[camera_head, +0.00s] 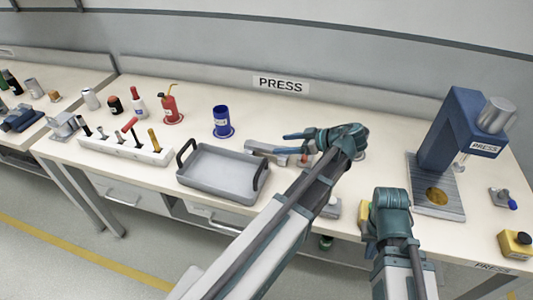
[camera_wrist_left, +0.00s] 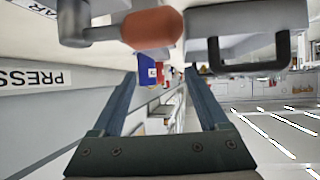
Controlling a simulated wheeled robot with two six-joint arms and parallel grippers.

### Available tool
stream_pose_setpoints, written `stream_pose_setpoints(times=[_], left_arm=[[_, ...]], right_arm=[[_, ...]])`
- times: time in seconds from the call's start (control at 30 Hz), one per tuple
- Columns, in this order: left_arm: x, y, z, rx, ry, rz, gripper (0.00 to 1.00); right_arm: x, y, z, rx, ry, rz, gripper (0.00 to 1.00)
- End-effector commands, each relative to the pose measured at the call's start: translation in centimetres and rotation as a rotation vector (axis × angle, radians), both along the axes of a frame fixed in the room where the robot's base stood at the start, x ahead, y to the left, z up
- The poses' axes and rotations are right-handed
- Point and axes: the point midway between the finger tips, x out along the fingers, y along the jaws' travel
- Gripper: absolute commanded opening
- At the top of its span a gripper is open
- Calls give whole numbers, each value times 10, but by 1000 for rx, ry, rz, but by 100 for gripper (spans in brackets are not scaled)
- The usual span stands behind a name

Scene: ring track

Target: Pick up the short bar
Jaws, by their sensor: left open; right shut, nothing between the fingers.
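I cannot make out the short bar for certain in either view. My left gripper (camera_head: 296,135) is open and points left above the bench; its spread fingers also show in the left wrist view (camera_wrist_left: 162,78), with nothing held between them. A grey metal fixture (camera_head: 262,147) with an orange handle (camera_head: 304,159) lies just below the left gripper. The orange handle looks close in the left wrist view (camera_wrist_left: 152,28). My right gripper (camera_head: 368,218) is shut and empty near the front edge, partly hidden by its own wrist. My left arm covers part of the bench.
A grey tray (camera_head: 220,194) with black handles stands left of my left arm. A blue cup (camera_head: 221,120) stands behind it. A tool rack (camera_head: 124,148) and bottles are farther left. A blue press (camera_head: 452,135) stands at right. The back strip of the bench is mostly clear.

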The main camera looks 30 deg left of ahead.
Motion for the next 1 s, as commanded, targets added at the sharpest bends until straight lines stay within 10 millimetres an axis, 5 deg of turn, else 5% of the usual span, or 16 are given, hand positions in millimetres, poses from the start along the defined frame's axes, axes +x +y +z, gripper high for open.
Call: stream_pose_setpoints(times=[1.0], left_arm=[[5, 61, -43, 0, 0, -1, 77]], right_arm=[[0, 0, -43, 0, 0, 0, 0]])
